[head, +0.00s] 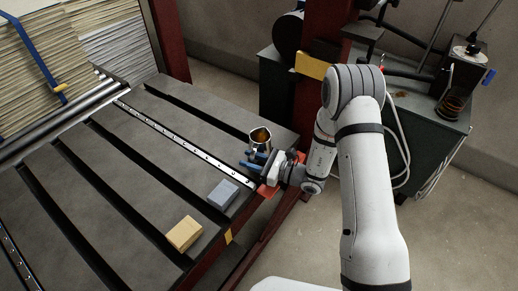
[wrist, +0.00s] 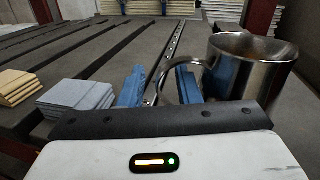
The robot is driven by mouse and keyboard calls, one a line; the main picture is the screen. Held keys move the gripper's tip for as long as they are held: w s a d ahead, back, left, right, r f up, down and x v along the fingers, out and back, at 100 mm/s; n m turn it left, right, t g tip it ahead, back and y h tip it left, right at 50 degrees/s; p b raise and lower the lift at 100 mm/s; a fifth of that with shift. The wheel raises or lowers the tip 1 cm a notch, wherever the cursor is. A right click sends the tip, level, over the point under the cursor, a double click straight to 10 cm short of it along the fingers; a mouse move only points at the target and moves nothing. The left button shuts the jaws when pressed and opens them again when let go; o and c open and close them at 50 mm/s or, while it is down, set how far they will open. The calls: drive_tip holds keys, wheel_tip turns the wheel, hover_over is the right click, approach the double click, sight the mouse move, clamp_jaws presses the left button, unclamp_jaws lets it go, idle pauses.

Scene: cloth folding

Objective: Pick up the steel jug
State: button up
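The steel jug (head: 260,139) stands upright near the right end of the slatted table, with something orange-brown showing in its mouth. In the wrist view the shiny jug (wrist: 255,65) is close on the right, its curved handle (wrist: 163,75) reaching left toward my fingers. My gripper (head: 258,159) is low over the table beside the jug. In the wrist view its two blue fingers (wrist: 160,86) are apart, with part of the handle showing between them. The right finger hides part of the handle, and I cannot tell whether it touches.
A grey-blue stack (head: 223,193) and a yellow stack (head: 184,234) lie on the table nearer the front edge. Dark slots and a perforated metal rail (head: 180,138) cross the tabletop. A red post (head: 318,100) rises behind the table's right end. The slats to the left are clear.

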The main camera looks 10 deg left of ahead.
clamp_jaws()
idle(1.3)
